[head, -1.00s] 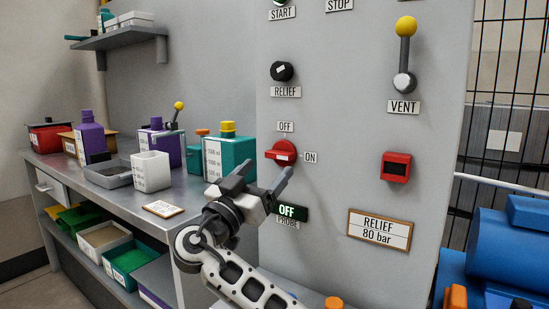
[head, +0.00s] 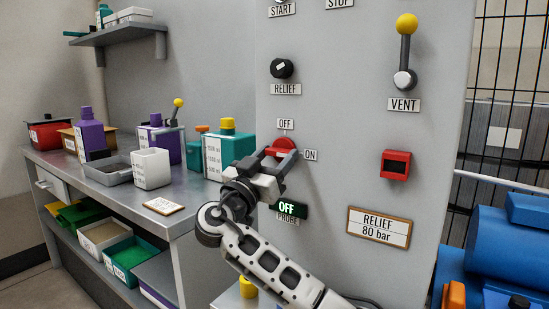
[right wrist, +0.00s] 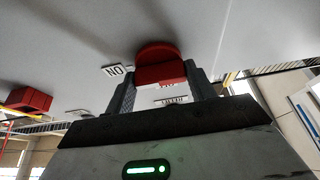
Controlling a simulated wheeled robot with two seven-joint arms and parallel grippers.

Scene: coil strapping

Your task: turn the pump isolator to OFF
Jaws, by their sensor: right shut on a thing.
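The pump isolator is a red rotary knob (head: 284,143) on the grey panel, with an OFF label (head: 285,124) above it and an ON label (head: 311,155) to its right. My right gripper (head: 279,157) is shut on the knob, one finger on each side, with the arm coming from below. In the right wrist view the red knob (right wrist: 160,65) sits between the two fingers, and the ON label (right wrist: 117,71) shows upside down at left. The fingers partly cover the knob, and its pointer direction is hard to read. My left gripper is out of view.
The black RELIEF knob (head: 282,68) is above and the lit OFF probe display (head: 287,208) below. The VENT lever (head: 405,55) and a red-framed box (head: 396,165) are to the right. A bench (head: 105,190) with bottles and containers stands at left.

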